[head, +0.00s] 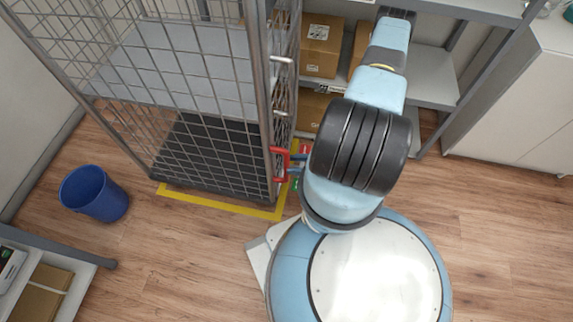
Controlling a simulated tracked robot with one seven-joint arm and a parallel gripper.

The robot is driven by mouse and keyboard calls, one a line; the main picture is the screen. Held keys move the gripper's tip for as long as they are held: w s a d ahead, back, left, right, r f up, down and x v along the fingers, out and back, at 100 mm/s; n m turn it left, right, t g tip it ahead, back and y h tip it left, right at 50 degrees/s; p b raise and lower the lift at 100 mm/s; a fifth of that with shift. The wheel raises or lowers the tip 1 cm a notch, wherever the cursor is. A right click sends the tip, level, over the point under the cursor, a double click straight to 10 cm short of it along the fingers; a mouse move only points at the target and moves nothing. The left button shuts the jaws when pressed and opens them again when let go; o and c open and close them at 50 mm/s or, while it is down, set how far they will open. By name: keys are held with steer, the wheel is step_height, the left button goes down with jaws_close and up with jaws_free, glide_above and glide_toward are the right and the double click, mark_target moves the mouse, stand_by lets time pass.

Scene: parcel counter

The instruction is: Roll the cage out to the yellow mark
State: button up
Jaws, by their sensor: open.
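The grey wire-mesh roll cage (210,160) stands upright at upper left, with shelves inside and a red handle (279,165) on its right front post. The yellow mark (215,206) is a floor outline; its front line and right side show along the cage's base, and the cage appears to stand within them. The rest of the outline is hidden beneath or behind the cage. The rest is hidden by my arm.
A blue bin (94,194) stands left of the cage. A low shelf (75,297) with parcels is at lower left. A grey rack (432,77) with cardboard boxes (320,45) stands behind, a white cabinet (520,100) at right. Wooden floor is clear in front.

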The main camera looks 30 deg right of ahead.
steer(key=v, duration=1.1)
steer(key=shift+s, duration=0.15)
steer(key=shift+d, duration=0.1)
